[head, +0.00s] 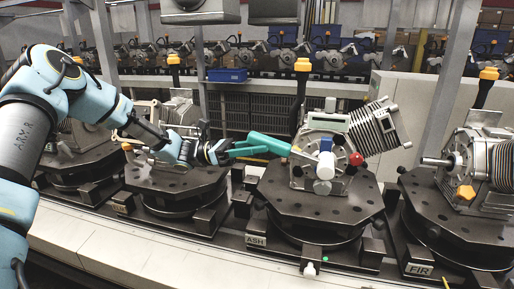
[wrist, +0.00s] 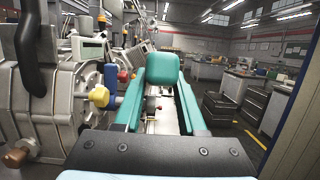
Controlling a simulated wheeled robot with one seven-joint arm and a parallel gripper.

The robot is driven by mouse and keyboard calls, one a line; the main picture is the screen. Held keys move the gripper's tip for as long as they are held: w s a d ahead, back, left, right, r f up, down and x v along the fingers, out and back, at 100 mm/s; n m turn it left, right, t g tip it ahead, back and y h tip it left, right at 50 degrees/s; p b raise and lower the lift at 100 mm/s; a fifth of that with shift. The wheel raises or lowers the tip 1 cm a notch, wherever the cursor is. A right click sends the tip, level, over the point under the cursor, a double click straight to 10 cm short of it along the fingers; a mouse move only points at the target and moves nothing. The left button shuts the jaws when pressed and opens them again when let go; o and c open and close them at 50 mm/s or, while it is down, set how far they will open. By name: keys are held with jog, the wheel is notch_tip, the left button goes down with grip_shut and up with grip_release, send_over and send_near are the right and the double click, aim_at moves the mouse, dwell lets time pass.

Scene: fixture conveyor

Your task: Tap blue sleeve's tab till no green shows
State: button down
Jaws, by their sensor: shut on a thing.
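The blue sleeve (head: 326,145) is on the front of the grey machine on the fixture marked ASH, above a white round cap (head: 324,187). A blue part also shows in the wrist view (wrist: 111,77), left of my fingers. I cannot make out its tab, or a green band on it. My gripper (head: 280,147) reaches in from the left, its teal fingers beside the machine's left side. In the wrist view my gripper (wrist: 162,84) is shut on a teal block (wrist: 162,66) at its fingertips. I cannot tell whether the block touches anything.
A ribbed grey housing (head: 374,126) leans above. The fixture marked FIR (head: 437,240) stands at right. Open floor shows right in the wrist view.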

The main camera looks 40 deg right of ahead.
aim_at(258, 134)
jog(key=w+d+b, duration=0.2)
jog(key=w+d, duration=0.2)
jog(key=d, duration=0.1)
jog(key=s+a+p, duration=0.1)
jog(key=a, duration=0.1)
jog(key=s+a+p, duration=0.2)
jog(key=shift+s+a+r, duration=0.2)
jog(key=shift+s, duration=0.05)
jog(key=shift+s+a+f, duration=0.15)
jog(key=shift+s+a, duration=0.15)
jog(key=shift+a, duration=0.05)
jog(key=shift+p, duration=0.3)
dwell(0.4)
jog(key=shift+r+p, duration=1.15)
jog(key=shift+r, duration=1.35)
